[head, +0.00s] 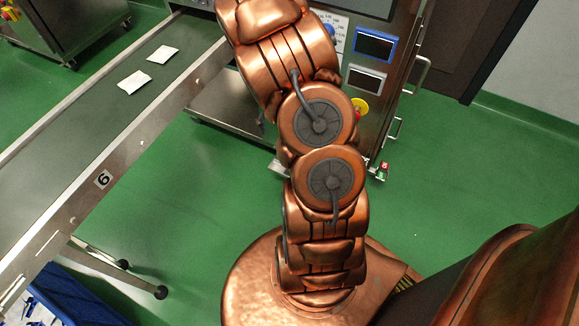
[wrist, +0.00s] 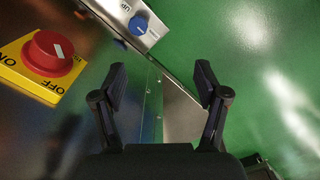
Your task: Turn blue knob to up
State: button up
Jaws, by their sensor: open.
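The blue knob (wrist: 138,25) is at the top of the wrist view, on a bright metal panel with a dial scale. A light mark shows on its face, but its exact setting is too small to tell. In the head view, a white dial plate with blue on it (head: 337,28) shows beside my arm, partly covered by it. My gripper (wrist: 162,80) is open and empty in the wrist view. Its fingers are apart from the knob, which lies beyond them, up and left of the gap. My arm hides the gripper in the head view.
A red switch (wrist: 50,52) on a yellow ON/OFF plate sits left in the wrist view. A blue-framed display (head: 375,45) and a white-framed display (head: 366,79) are on the machine. A conveyor (head: 70,135) carries white packets. Green floor (head: 460,190) is clear at right.

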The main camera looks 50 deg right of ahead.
jog(key=shift+m, duration=0.3)
jog(key=d+f+b, duration=0.1)
jog(key=d+f, duration=0.1)
jog(key=f, duration=0.3)
jog(key=d+f+b, duration=0.2)
jog(key=f, duration=0.4)
jog(key=d+f+b, duration=0.2)
jog(key=f, duration=0.3)
jog(key=shift+s+f, duration=0.25)
jog(key=shift+f, duration=0.05)
jog(key=shift+f+b, duration=1.4)
jog(key=shift+f, duration=2.5)
jog(key=shift+c, duration=0.4)
jog(key=c, duration=1.1)
